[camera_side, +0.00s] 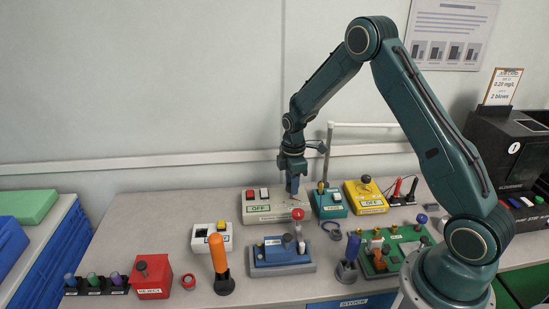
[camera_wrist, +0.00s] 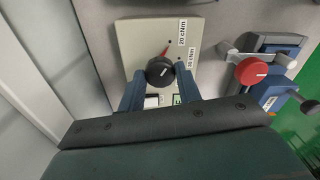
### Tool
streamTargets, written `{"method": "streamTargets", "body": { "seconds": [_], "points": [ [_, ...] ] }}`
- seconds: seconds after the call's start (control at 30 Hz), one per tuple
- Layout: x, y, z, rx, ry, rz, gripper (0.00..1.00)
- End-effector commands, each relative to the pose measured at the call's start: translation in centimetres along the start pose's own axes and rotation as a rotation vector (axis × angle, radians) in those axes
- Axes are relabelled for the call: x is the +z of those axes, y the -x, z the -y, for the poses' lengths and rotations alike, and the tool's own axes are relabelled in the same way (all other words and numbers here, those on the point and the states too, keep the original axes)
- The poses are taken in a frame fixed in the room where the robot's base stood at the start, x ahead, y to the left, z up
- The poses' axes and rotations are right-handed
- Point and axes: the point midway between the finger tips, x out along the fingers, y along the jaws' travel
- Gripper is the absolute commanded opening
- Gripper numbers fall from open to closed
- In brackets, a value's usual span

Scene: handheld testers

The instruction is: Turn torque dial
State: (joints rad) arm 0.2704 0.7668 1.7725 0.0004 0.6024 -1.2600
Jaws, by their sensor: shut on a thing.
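The dial (camera_wrist: 160,72) is a round black knob with a short white line on top, on a beige tester box (camera_wrist: 145,30). A red pointer sticks out from its far edge toward the dot near the "20 cNm" label (camera_wrist: 182,32). The "30 cNm" label (camera_wrist: 191,57) is to the right. My gripper (camera_wrist: 159,76) has its two blue fingers on either side of the dial, shut on it. In the side view, my gripper (camera_side: 292,186) points straight down at the box (camera_side: 262,216); the dial is hidden there behind the fingers.
A blue device (camera_side: 282,255) with a red knob (camera_side: 298,213) stands close in front. A teal box (camera_side: 333,203) and a yellow box (camera_side: 366,198) stand to the right.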

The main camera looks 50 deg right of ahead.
Motion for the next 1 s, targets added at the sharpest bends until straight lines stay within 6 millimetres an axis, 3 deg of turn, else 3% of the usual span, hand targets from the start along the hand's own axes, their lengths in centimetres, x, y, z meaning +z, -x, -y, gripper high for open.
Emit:
{"method": "streamTargets", "body": {
  "seconds": [0.6,0.63,0.7,1.0],
  "points": [
    [-0.12,0.03,-0.05,0.002,0.060,-0.002,0.11],
    [-0.12,0.03,-0.05,0.002,0.060,-0.002,0.40],
    [-0.11,0.02,-0.04,0.002,0.060,-0.002,0.53],
    [-0.04,0.03,-0.01,0.000,0.058,-0.001,0.56]
  ]
}}
